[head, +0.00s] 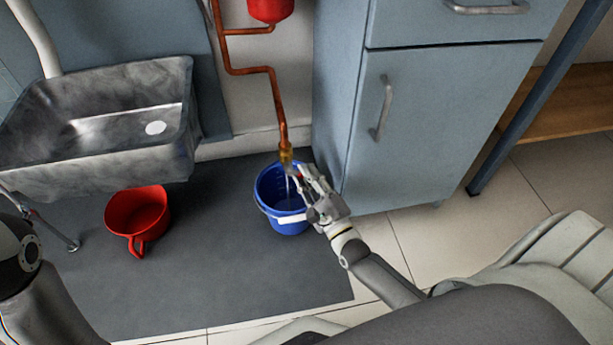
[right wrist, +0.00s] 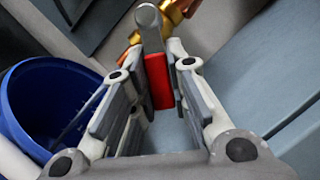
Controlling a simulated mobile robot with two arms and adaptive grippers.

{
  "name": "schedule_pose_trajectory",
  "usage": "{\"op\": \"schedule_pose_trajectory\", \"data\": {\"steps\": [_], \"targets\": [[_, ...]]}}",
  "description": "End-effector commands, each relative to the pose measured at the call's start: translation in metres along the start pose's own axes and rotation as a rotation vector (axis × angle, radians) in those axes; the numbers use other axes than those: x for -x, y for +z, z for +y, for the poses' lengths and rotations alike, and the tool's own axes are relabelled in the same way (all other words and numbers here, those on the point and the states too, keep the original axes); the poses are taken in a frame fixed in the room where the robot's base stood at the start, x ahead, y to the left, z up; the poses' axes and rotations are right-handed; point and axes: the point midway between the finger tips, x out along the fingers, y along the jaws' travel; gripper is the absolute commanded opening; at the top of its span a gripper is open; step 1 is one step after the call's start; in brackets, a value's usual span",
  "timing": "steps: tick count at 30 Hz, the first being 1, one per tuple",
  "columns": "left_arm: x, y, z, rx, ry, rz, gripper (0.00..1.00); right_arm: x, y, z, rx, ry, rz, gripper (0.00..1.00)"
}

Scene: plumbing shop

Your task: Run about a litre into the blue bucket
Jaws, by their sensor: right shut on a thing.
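The blue bucket (head: 268,190) stands upright on the grey mat, under the brass tap (head: 286,154) at the end of the copper pipe. A thin pale stream runs from the tap into the bucket; it also shows inside the bucket (right wrist: 30,105) in the right wrist view. The water level is hard to read. My right gripper (head: 306,178) is at the tap, just above the bucket's right rim. In the right wrist view its fingers are shut on the tap's red lever (right wrist: 158,82). My left arm shows at the left edge, but its gripper is out of view.
A red jug (head: 137,214) stands on the mat (head: 230,265) left of the bucket. A metal sink (head: 95,165) is above it at the left. A blue-grey cabinet (head: 430,130) stands close on the right of the tap. The mat in front of the bucket is clear.

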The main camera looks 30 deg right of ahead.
Motion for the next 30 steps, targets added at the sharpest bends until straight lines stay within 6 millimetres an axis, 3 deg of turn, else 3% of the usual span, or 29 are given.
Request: {"op": "schedule_pose_trajectory", "data": {"steps": [19, 20, 24, 30], "targets": [[-0.0057, -0.0040, 0.0009, -0.003, 0.006, 0.025, 0.38, 0.0007, -0.0004, 0.0036, -0.050, -0.019, 0.001, 0.00], [-0.0056, -0.0040, 0.0010, -0.004, 0.007, 0.025, 0.38, 0.0007, -0.0004, 0.0036, -0.050, -0.018, 0.001, 0.20], [-0.0048, -0.0037, 0.0013, -0.005, 0.011, 0.024, 0.38, 0.0006, -0.0003, 0.0035, -0.050, -0.019, 0.001, 0.38], [-0.0027, -0.0022, 0.0015, -0.006, 0.013, 0.016, 0.38, 0.0002, 0.0000, 0.0032, -0.050, -0.019, 0.000, 0.38]]}}
